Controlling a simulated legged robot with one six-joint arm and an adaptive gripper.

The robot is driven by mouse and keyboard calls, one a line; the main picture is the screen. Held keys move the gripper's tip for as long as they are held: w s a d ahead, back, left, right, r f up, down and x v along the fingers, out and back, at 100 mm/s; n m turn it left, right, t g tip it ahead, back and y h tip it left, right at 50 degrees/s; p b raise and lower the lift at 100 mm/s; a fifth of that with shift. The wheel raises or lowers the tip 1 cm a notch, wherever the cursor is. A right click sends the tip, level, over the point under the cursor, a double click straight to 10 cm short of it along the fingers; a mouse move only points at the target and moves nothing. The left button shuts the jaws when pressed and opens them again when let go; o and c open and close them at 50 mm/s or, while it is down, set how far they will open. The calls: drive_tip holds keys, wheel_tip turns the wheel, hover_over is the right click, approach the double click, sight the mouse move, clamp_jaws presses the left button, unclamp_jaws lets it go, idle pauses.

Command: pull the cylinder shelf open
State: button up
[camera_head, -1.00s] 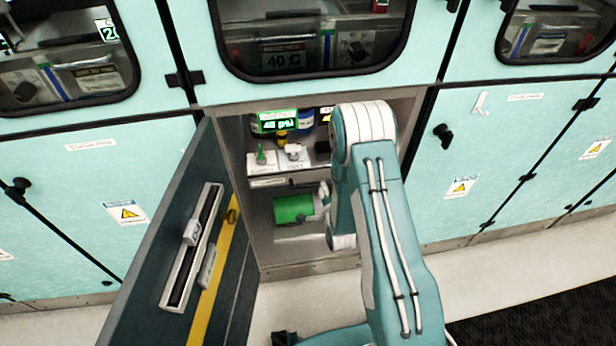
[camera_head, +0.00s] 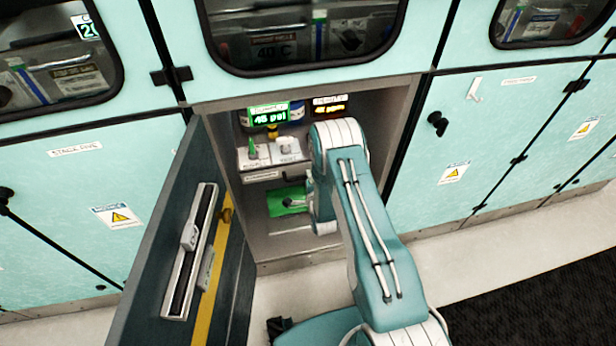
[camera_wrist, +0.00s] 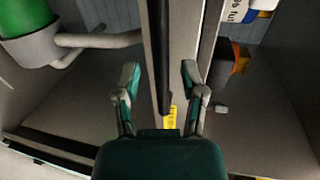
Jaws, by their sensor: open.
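The green cylinder (camera_head: 288,197) lies in the lower compartment of the open cabinet, partly hidden by my arm. In the wrist view the green cylinder (camera_wrist: 28,18) is at top left, in a grey holder with a pale pipe beside it. A pale shelf front (camera_wrist: 182,50) with a long dark bar (camera_wrist: 160,55) runs down the middle of that view. My gripper (camera_wrist: 160,78) is open. Its two fingers stand on either side of the dark bar, and I cannot tell whether they touch it. The gripper is mostly hidden behind my arm in the head view.
The dark cabinet door (camera_head: 170,235) stands open at left. A panel with a green knob (camera_head: 252,148) and a white knob sits above the cylinder, under a green-lit display (camera_head: 269,115). The cabinet's right wall (camera_head: 395,120) is close to my arm. Pale floor (camera_head: 500,258) is clear at right.

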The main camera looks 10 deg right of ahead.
drive_tip(key=shift+w+d+f, duration=0.1)
drive_tip(key=shift+w+f, duration=0.05)
drive_tip(key=shift+w, duration=0.55)
clamp_jaws()
drive_tip(key=shift+s+f, duration=0.1)
drive_tip(key=shift+s, duration=0.1)
